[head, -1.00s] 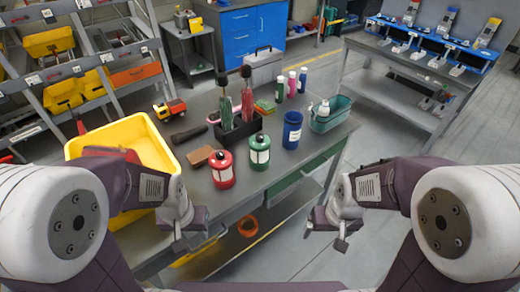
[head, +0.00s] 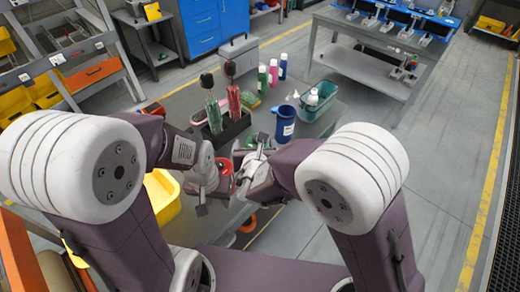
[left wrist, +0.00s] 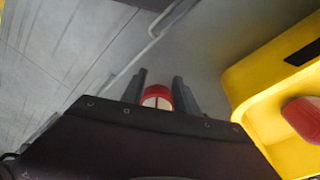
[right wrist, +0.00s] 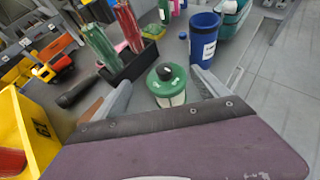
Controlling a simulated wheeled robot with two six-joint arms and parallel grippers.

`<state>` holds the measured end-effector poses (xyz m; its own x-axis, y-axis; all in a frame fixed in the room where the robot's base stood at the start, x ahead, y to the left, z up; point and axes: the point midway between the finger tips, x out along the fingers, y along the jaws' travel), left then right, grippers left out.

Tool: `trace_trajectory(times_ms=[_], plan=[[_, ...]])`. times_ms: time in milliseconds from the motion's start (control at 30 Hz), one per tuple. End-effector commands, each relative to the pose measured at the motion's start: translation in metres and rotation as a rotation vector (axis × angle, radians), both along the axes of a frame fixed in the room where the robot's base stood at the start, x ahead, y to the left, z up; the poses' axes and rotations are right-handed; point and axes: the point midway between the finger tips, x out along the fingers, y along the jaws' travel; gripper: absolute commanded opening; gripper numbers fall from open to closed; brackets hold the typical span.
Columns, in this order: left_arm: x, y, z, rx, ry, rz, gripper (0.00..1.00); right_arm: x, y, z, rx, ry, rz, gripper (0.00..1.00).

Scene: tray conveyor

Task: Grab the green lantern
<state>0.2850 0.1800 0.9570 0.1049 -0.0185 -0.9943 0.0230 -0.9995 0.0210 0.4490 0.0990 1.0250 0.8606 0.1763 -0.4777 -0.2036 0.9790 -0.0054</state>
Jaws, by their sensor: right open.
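The green lantern (right wrist: 167,85), with a dark knob on top and a pale body, stands upright on the table in the right wrist view. My right gripper (right wrist: 161,80) is open, with its fingers on either side of the lantern's near side. In the head view, my right gripper (head: 250,160) largely hides the green lantern. The red lantern (head: 226,167) is partly hidden beside it. My left gripper (head: 210,187) is by the red lantern. In the left wrist view, its fingers are apart, with the red lantern (left wrist: 156,97) showing between them.
The yellow bin (head: 161,203) is at the table's left. Both grippers are close together.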

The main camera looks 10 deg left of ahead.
Motion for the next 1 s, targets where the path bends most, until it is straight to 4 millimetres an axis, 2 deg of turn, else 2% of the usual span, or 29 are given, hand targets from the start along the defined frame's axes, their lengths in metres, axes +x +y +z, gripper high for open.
trace_trajectory(times_ms=[67, 300, 467, 733, 1000], plan=[[0.0, 0.0, 0.0, 0.0, 0.0, 0.0, 0.36, 0.001, 0.0, -0.001, 0.001, 0.0, 0.0, 0.84], [0.0, 0.0, 0.006, 0.0, 0.0, 0.0, 0.36, 0.03, 0.004, -0.016, 0.001, 0.002, -0.005, 0.84], [0.0, 0.0, 0.007, 0.0, 0.0, 0.0, 0.36, 0.036, 0.005, -0.019, 0.002, 0.001, -0.005, 0.84], [0.0, 0.0, 0.019, 0.0, 0.0, 0.0, 0.36, 0.074, 0.009, -0.039, 0.004, 0.002, -0.006, 0.84], [0.0, 0.0, 0.018, 0.0, 0.0, 0.0, 0.36, 0.079, 0.01, -0.043, 0.004, 0.002, -0.004, 0.84]])
